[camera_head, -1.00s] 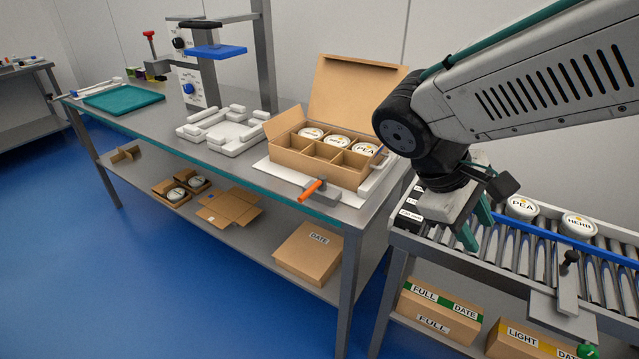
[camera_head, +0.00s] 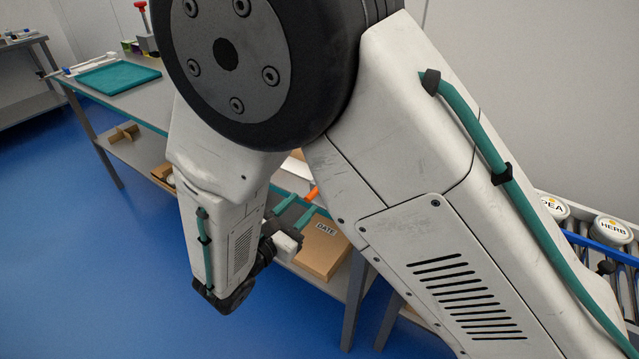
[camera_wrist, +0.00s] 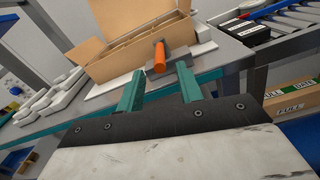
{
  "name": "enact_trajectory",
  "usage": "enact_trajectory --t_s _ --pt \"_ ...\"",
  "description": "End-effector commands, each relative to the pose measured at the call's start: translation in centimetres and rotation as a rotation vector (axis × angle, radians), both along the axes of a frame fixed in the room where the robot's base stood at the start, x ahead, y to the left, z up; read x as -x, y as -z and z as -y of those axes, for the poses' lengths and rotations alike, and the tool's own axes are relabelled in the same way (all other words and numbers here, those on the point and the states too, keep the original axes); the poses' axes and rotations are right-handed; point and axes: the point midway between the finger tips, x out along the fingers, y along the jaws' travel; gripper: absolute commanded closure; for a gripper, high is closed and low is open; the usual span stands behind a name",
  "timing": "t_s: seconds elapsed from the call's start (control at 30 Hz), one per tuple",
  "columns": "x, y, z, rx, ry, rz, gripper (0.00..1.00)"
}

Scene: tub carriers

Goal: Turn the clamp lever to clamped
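The clamp lever, with its orange handle (camera_wrist: 159,57), sits at the front edge of the bench beside the open carton. Its grey block (camera_wrist: 181,70) is just right of the handle in the wrist view. In the head view only a bit of the orange handle (camera_head: 312,194) shows past my arm. My gripper (camera_wrist: 160,82) is open and empty, with its two teal fingers apart and directed toward the handle. The handle lies beyond the gap between the fingertips, apparently not touched. My gripper (camera_head: 296,208) also shows in the head view, low in front of the bench.
The open cardboard carton (camera_wrist: 125,45) stands behind the lever, and white trays (camera_wrist: 52,98) lie to its left. The roller conveyor (camera_wrist: 284,22) is at the right. A carton (camera_head: 322,248) lies on the lower shelf. My arm blocks much of the head view.

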Motion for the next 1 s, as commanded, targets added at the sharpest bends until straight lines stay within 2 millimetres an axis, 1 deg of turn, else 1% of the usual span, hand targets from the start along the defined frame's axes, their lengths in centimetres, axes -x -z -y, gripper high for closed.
enact_trajectory --t_s 0.07,0.2,0.3,0.4,0.53,0.8,0.83,0.93,0.97,1.0 --pt "-0.8 0.0 0.6 -0.001 0.000 0.000 0.64" --pt "-2.8 0.0 2.7 -0.001 0.013 0.000 0.64" --pt "-4.1 0.0 3.9 -0.001 0.015 0.000 0.64" --pt "-5.1 0.0 4.6 -0.002 0.015 -0.001 0.64" --pt "-5.7 0.0 5.1 -0.002 0.013 0.000 0.64" --pt "-5.8 0.0 5.0 -0.003 0.010 0.000 0.64" --pt "-5.8 0.0 5.0 -0.003 0.010 0.000 0.69" --pt "-5.8 0.0 5.0 -0.003 0.009 0.000 0.97" --pt "-5.8 0.0 4.9 -0.003 0.009 0.000 1.00" --pt "-5.8 0.0 4.9 -0.003 0.009 0.000 1.00"
